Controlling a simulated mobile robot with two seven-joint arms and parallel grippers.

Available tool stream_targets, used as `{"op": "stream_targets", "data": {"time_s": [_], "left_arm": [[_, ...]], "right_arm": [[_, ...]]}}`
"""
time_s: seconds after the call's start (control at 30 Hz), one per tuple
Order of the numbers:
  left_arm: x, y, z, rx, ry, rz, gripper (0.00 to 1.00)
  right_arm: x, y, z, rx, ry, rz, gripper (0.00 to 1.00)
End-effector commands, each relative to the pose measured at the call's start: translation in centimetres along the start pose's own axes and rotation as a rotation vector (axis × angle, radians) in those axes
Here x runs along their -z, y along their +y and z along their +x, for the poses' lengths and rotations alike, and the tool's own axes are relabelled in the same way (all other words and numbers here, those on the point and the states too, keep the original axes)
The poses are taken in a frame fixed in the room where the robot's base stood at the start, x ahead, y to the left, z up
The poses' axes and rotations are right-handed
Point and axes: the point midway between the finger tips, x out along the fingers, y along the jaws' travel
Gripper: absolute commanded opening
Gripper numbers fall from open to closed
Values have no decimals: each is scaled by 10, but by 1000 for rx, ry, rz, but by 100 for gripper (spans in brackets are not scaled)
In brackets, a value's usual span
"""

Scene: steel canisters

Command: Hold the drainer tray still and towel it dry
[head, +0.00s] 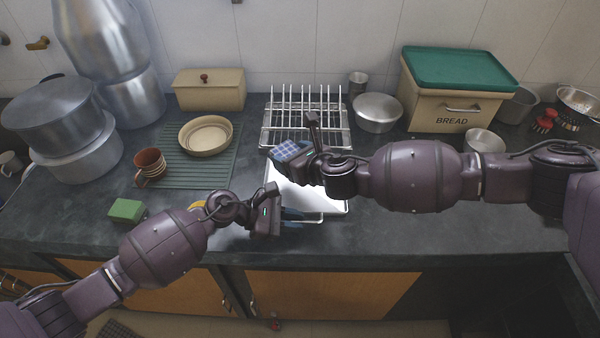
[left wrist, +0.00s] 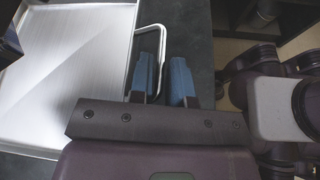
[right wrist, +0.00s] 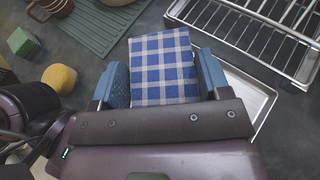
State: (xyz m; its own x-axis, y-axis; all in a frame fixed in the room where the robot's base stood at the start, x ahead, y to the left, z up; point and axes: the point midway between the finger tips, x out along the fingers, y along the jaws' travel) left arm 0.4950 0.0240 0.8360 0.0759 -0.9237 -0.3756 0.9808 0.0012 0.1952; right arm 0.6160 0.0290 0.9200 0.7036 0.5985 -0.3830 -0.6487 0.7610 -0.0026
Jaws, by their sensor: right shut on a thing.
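The drainer tray (head: 325,203) is a shiny shallow metal tray lying on the counter in front of the dish rack. Its wire handle (left wrist: 136,48) sticks out at the near edge. My left gripper (head: 292,217) is at this handle; in the left wrist view its two blue fingers (left wrist: 166,82) stand apart, one inside the loop and one outside, with the outer bar between them. My right gripper (head: 303,160) is shut on a blue-and-white checked towel (right wrist: 163,65), above the tray's far left part. The towel and right arm hide part of the tray; whether the towel touches it is unclear.
A wire dish rack (head: 306,122) stands just behind the tray. A green ribbed mat (head: 215,171) with a bowl (head: 206,136) and a brown mug (head: 150,165) lies left. A green sponge (head: 127,210) is near the front edge. A bread box (head: 452,105) stands at back right.

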Motion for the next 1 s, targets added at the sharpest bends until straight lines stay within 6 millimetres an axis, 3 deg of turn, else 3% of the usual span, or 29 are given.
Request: {"op": "stream_targets", "data": {"time_s": [0.03,0.13,0.53,1.0], "left_arm": [[0,0,0,0,0,0,25],[0,0,0,0,0,0,38],[1,0,-9,0,2,0,38],[1,0,-92,0,3,0,38]], "right_arm": [[0,0,0,0,0,0,47],[0,0,0,0,0,0,47],[0,0,0,0,0,0,47],[0,0,0,0,0,0,47]]}}
